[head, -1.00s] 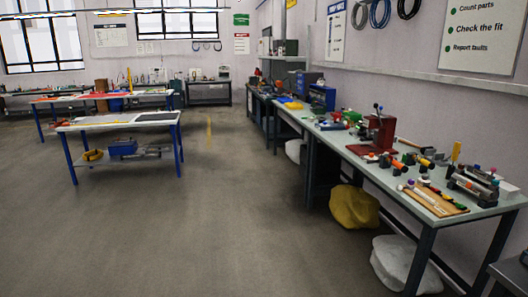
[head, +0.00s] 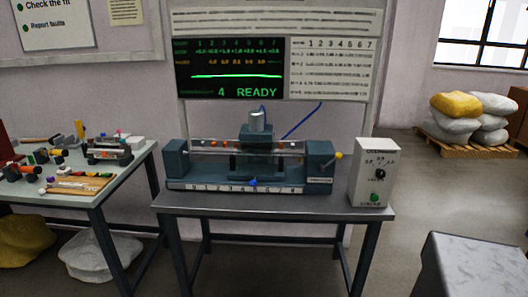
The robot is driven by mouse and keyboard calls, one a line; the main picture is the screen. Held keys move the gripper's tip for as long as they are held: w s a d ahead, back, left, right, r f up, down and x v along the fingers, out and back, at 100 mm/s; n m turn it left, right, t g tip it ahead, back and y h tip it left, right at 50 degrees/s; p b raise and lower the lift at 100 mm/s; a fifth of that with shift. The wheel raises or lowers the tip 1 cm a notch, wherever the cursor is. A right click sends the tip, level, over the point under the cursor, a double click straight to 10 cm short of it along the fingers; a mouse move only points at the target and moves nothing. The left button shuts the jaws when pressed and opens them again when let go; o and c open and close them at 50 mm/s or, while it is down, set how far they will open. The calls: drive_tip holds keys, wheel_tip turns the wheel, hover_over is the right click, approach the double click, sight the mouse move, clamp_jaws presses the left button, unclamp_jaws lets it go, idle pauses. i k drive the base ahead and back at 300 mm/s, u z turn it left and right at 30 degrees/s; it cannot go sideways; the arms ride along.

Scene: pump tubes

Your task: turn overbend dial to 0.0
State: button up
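The box stands at the right end of a grey metal table (head: 280,206), beside a blue-grey tube bending machine (head: 250,168). A dark screen (head: 229,68) behind the machine reads "4 READY" in green. My gripper is not in view.
A workbench (head: 130,166) with tools and parts stands at the left. A grey-topped surface (head: 475,262) is at the lower right. Sacks (head: 470,117) lie on a pallet at the back right. Open floor shows between the machine table and the pallet.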

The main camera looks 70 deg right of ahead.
sight(381, 173)
drive_tip(key=u, duration=0.55)
drive_tip(key=k, duration=0.15)
drive_tip(key=z, duration=2.8)
drive_tip(key=k, duration=0.6)
drive_tip(key=u, duration=0.15)
drive_tip(key=i, duration=0.5)
drive_tip(key=z, duration=0.05)
